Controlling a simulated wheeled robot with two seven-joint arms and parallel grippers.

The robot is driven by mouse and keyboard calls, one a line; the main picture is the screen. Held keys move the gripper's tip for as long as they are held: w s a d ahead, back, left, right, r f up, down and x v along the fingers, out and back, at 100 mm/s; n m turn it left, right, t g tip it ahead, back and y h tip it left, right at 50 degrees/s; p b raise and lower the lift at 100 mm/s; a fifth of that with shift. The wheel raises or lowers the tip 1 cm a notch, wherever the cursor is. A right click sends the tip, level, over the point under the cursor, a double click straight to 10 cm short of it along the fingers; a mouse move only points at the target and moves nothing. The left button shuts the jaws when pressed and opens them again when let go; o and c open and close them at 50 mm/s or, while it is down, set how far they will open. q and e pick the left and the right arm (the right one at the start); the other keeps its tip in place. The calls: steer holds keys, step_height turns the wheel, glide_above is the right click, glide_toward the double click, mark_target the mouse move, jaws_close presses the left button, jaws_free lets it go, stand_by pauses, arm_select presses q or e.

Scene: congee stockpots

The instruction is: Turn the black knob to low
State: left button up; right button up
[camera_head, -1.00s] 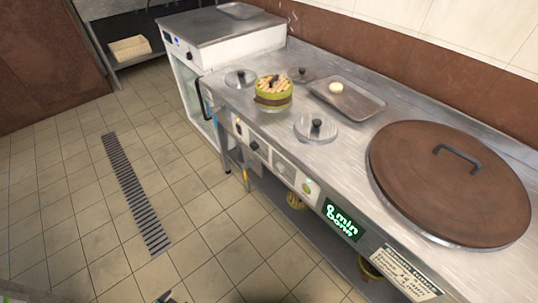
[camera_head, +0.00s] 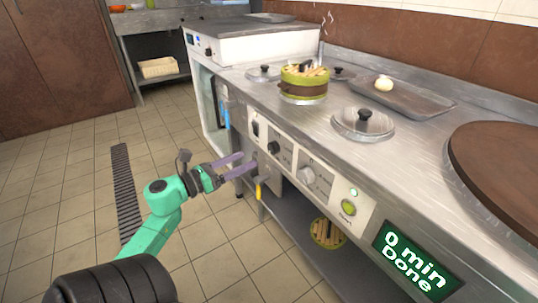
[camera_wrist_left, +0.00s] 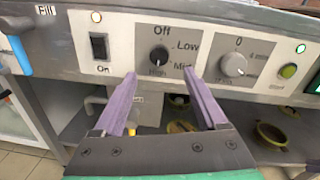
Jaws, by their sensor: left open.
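The black knob (camera_wrist_left: 159,54) is on the front panel, with Off, Low, Mid and High printed around it. It also shows in the head view (camera_head: 273,148). Which mark it points to is too small to tell. My left gripper (camera_head: 248,163) is open and empty in front of the panel, close to the knob. In the left wrist view its two purple fingers (camera_wrist_left: 160,75) stand apart, with the knob just beyond and above their tips. Whether the tips touch the panel I cannot tell. My right gripper is not in view.
Beside the black knob are a black switch (camera_wrist_left: 99,46) marked On and a grey timer knob (camera_wrist_left: 233,64). A green button (camera_wrist_left: 288,71) and a display (camera_head: 416,262) reading "0 min Done" are further right. A bamboo steamer (camera_head: 304,82) sits on the counter.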

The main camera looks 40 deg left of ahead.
mark_target(270, 148)
arm_select(q)
steer(key=b+x, duration=0.1)
steer(key=x, duration=0.7)
steer(key=shift+a, duration=0.1)
jaws_close()
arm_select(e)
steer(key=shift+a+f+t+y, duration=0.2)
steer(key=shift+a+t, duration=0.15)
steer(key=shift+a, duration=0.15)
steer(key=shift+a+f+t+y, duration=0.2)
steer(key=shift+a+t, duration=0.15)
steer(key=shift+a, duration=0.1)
